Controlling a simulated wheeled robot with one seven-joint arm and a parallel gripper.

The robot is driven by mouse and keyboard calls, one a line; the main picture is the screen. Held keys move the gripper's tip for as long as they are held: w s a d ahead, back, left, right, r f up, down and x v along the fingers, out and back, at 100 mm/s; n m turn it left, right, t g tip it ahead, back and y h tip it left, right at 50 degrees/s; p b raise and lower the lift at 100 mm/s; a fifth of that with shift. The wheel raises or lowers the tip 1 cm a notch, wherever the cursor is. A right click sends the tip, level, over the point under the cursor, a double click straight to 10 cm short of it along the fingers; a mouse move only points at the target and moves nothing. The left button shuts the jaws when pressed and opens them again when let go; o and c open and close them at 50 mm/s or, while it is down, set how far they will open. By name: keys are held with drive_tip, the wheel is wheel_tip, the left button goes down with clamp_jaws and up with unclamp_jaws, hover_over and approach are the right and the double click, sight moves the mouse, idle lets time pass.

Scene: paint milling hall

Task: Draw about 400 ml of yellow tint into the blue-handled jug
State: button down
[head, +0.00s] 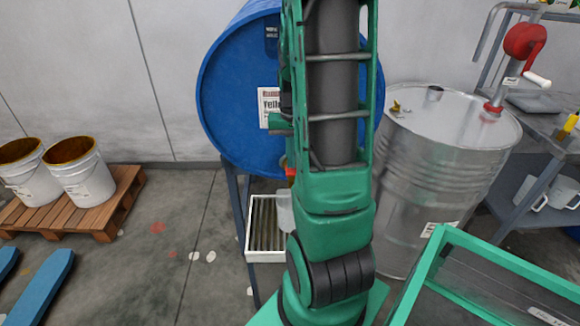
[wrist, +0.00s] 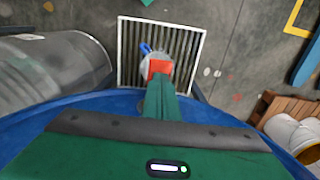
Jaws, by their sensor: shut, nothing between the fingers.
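The blue drum (head: 238,95) lies on its side on a stand, with a label that begins "Yell"; its rim also shows in the wrist view (wrist: 60,125). The jug (head: 285,212) is pale and stands over the slatted drip tray (head: 249,243), partly behind my arm. Its blue handle (wrist: 145,48) shows in the wrist view. My gripper (wrist: 161,82) is shut and empty, pointing down in front of the drum above the jug. A red piece (wrist: 158,67) at its tip covers part of the jug.
A steel drum (head: 445,145) with a red hand pump (head: 525,42) stands right of the blue drum. A pallet (head: 110,215) with two white buckets stands left. A green-framed box (head: 425,270) is at front right. Open floor lies left of the tray.

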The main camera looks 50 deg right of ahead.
idle(0.6)
drive_tip(key=shift+f, duration=1.8)
drive_tip(key=shift+r, duration=0.1)
idle(3.6)
drive_tip(key=shift+r, duration=3.45)
drive_tip(key=s+a+r+n, duration=0.1)
drive_tip(key=s+a+r, duration=0.2)
drive_tip(key=s+a, duration=0.4)
drive_tip(key=s+a+r+n, duration=0.2)
drive_tip(key=s+a+r, duration=0.2)
drive_tip(key=a, duration=0.5)
drive_tip(key=s, duration=0.2)
drive_tip(key=shift+s+n, duration=0.3)
drive_tip(key=shift+s, duration=0.1)
